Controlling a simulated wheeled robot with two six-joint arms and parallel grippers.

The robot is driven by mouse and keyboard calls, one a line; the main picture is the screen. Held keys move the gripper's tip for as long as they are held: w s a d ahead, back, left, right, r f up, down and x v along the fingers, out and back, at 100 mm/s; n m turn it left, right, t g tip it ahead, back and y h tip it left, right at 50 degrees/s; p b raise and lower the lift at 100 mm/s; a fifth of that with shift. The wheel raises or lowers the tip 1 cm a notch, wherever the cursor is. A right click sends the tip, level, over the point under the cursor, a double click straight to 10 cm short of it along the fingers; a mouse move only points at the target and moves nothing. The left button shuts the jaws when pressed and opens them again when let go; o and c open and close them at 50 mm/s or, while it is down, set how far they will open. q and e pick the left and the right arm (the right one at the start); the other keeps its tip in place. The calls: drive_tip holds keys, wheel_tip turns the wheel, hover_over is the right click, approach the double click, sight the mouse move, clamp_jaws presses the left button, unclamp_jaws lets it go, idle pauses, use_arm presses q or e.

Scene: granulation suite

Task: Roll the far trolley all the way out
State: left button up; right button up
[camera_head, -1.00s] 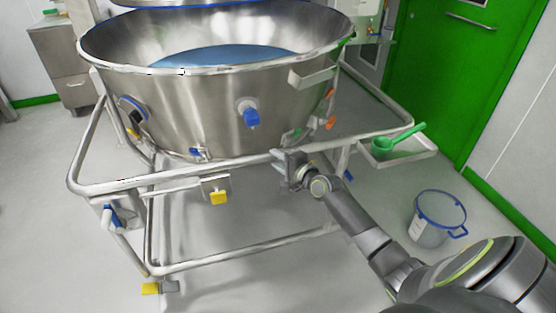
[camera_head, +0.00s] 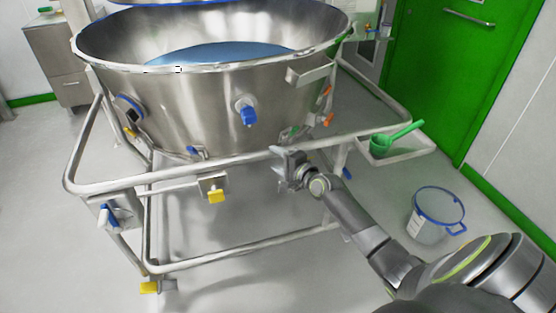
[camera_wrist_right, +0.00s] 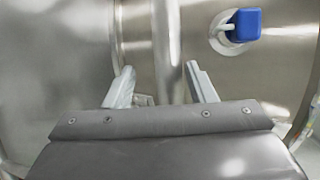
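A steel trolley with a wide bowl (camera_head: 220,100) of blue material fills the middle of the head view. Its tubular front rail (camera_head: 235,158) runs across below the bowl. I cannot tell from these frames whether this is the far trolley. My right gripper (camera_head: 279,158) is at the front rail, right of its middle. In the right wrist view the fingers (camera_wrist_right: 162,80) stand apart, with a steel bar (camera_wrist_right: 168,45) between them and visible gaps beside it. The blue-capped port (camera_wrist_right: 243,25) shows beyond. My left gripper is out of view.
A green scoop (camera_head: 385,142) lies on a side tray at the right. A blue-rimmed bucket (camera_head: 432,222) stands on the floor to the right, near my arm. A green door (camera_head: 440,60) is behind. Floor at the left is clear.

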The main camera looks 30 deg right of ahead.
drive_tip(key=shift+r, duration=0.1)
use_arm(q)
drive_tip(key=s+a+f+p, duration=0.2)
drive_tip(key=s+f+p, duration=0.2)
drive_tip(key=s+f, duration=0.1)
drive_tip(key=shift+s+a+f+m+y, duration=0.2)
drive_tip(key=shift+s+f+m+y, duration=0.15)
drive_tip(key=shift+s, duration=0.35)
use_arm(e)
drive_tip(key=v, duration=1.7)
drive_tip(key=shift+s, duration=0.15)
drive_tip(key=shift+d, duration=0.15)
